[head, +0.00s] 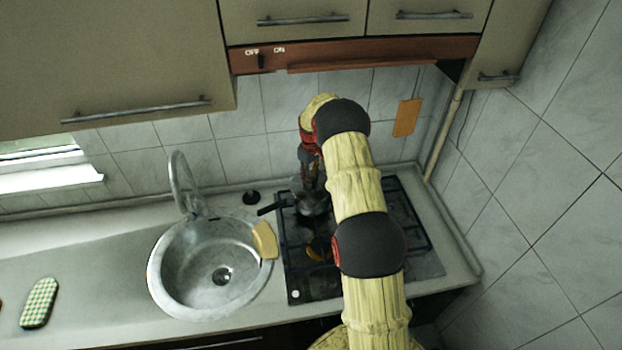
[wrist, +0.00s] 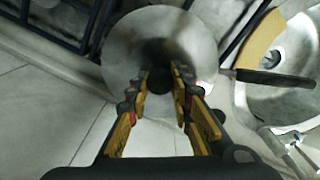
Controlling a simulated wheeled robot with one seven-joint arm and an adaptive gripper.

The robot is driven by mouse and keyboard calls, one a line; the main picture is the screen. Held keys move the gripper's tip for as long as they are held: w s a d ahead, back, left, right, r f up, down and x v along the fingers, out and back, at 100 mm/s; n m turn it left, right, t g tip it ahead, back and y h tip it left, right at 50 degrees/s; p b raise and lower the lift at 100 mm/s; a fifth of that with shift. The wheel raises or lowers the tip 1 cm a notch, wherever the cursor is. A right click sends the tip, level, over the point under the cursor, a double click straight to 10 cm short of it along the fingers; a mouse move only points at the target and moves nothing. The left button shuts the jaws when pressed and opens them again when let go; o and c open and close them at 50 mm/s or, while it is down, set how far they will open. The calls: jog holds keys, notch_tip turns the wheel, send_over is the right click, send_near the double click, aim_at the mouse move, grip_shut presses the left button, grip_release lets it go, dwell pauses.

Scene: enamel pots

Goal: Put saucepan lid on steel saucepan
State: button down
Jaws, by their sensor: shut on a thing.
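The saucepan lid (wrist: 122,52) is a round grey steel disc in the wrist view. My gripper (wrist: 166,92) is shut on its dark knob at the middle of the disc. The steel saucepan (head: 312,206) stands on the hob, partly hidden by my gripper and arm in the head view. Its black handle points left (head: 271,208). In the wrist view the handle (wrist: 268,78) comes out from beside the lid's right edge, and the lid hides the pan's body. I cannot tell whether the lid touches the rim.
The black hob (head: 412,232) has grates around the pan. A round steel sink (head: 185,265) with a tap (head: 180,185) lies to the left, a yellow-tan piece (head: 264,240) on its rim. A green checked item (head: 39,303) lies far left. A tiled wall stands behind.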

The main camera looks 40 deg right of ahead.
jog(key=shift+s+a+f, duration=0.1)
jog(key=shift+f, duration=0.15)
jog(key=c, duration=1.5)
grip_release()
jog(key=shift+f, duration=0.2)
jog(key=shift+r, duration=0.1)
notch_tip(320, 180, up, 8)
jog(key=shift+f, duration=0.15)
